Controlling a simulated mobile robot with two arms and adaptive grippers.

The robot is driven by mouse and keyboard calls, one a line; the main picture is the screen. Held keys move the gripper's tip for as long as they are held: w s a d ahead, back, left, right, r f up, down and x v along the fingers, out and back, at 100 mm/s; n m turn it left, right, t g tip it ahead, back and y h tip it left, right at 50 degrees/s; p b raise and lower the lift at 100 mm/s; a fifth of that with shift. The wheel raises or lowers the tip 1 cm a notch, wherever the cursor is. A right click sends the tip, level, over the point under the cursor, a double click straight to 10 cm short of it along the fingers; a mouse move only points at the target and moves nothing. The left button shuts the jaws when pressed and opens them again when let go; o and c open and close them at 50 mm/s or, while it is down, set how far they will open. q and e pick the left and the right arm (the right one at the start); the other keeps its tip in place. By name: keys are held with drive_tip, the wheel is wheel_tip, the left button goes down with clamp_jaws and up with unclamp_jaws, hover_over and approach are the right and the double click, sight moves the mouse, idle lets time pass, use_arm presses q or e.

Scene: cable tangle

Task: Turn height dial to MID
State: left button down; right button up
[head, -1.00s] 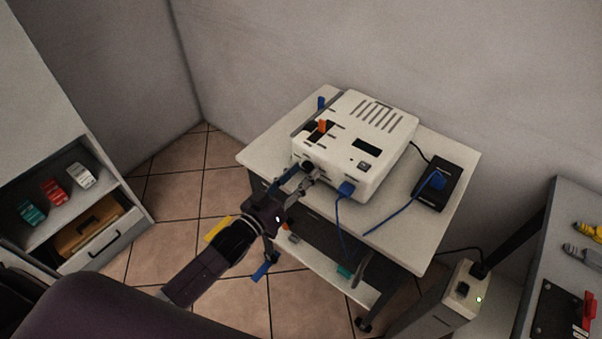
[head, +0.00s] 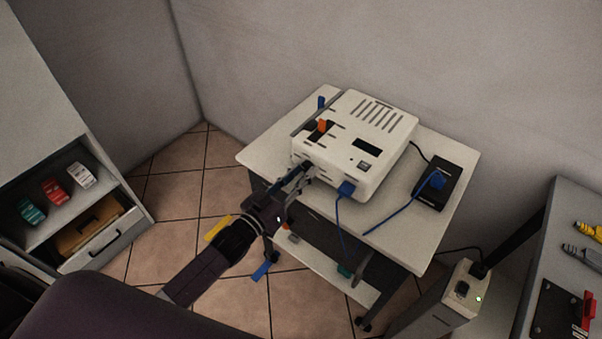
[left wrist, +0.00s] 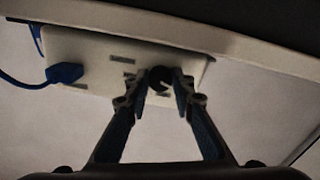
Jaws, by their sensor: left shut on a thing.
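The white box-shaped device (head: 350,140) stands on the small white table. Its front carries a round black dial (left wrist: 159,78), which shows in the left wrist view between my fingertips. My left gripper (head: 305,172) reaches the device's front face from the lower left. In the left wrist view the left gripper (left wrist: 161,92) has one finger on each side of the dial and is shut on it. The gripper covers the dial in the head view. The dial's pointer and marks are too dark and small to read. My right gripper is not in view.
A blue plug (head: 346,188) with a cable sits in the device's front, right of my gripper. An orange lever (head: 323,126) stands on its top. A black box (head: 437,184) lies on the table (head: 405,235) at right. A wall stands close behind.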

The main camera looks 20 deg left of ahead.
use_arm(q)
drive_tip(key=m, duration=0.5)
drive_tip(key=shift+a+f+m, duration=0.1)
drive_tip(key=shift+f+m, duration=0.05)
drive_tip(key=shift+m, duration=0.25)
drive_tip(key=m, duration=0.4)
drive_tip(key=shift+s+f+m, duration=0.15)
drive_tip(key=shift+f+m, duration=0.05)
drive_tip(key=shift+m, duration=0.2)
drive_tip(key=c, duration=1.8)
unclamp_jaws()
drive_tip(key=shift+o, duration=0.7)
drive_tip(key=shift+w, duration=0.2)
drive_tip(key=shift+r, duration=0.15)
drive_tip(key=shift+s+r, duration=0.1)
drive_tip(key=v, duration=1.2)
